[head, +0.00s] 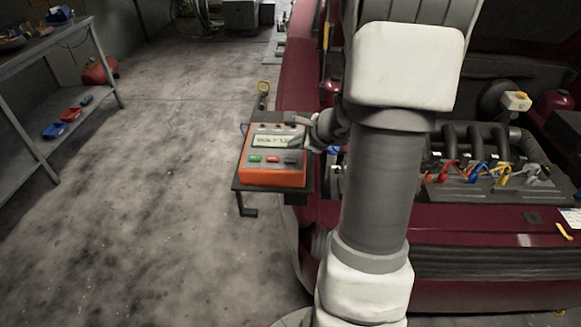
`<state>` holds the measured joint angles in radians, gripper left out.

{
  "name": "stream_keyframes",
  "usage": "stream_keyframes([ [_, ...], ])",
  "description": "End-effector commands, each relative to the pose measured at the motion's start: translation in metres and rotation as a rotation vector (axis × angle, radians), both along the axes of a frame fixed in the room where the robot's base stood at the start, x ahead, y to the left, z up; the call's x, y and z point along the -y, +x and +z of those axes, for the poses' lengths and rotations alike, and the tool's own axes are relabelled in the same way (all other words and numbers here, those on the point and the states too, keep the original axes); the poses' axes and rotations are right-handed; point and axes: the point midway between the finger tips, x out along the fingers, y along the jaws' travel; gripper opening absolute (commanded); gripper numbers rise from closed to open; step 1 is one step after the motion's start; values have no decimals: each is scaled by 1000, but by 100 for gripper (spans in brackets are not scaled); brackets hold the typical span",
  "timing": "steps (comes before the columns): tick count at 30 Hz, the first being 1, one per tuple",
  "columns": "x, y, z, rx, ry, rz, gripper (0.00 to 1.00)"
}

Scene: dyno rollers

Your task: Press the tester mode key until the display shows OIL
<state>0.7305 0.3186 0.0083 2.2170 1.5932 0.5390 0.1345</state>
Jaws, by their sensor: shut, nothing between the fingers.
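The tester (273,179) is an orange box with a grey face, sitting on a small dark stand beside the red car. Its display (268,141) shows dark text that looks like "VOLT" followed by digits, partly covered at the right by my gripper. Below the display are a green key (254,158), a red key (272,159) and a dark key (290,160). I cannot read any key labels. My gripper (292,122) is shut and empty, reaching in from the right at the tester's upper right. Whether it touches the tester is unclear.
The red car (298,95) with its open engine bay fills the right side, with coloured leads (475,170) on the engine. A metal shelf (45,170) with blue and red bins stands at left. The concrete floor between is clear.

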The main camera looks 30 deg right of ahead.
Motion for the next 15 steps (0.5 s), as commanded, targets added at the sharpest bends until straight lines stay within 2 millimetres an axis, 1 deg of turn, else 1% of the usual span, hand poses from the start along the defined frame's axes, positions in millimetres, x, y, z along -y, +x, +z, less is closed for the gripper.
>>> stream_keyframes([
  [1,0,0,-11,1,-1,1,0],
  [4,0,0,-17,2,-1,1,0],
  [8,0,1,-19,2,-1,1,0],
  [15,0,0,-18,2,-1,1,0],
])
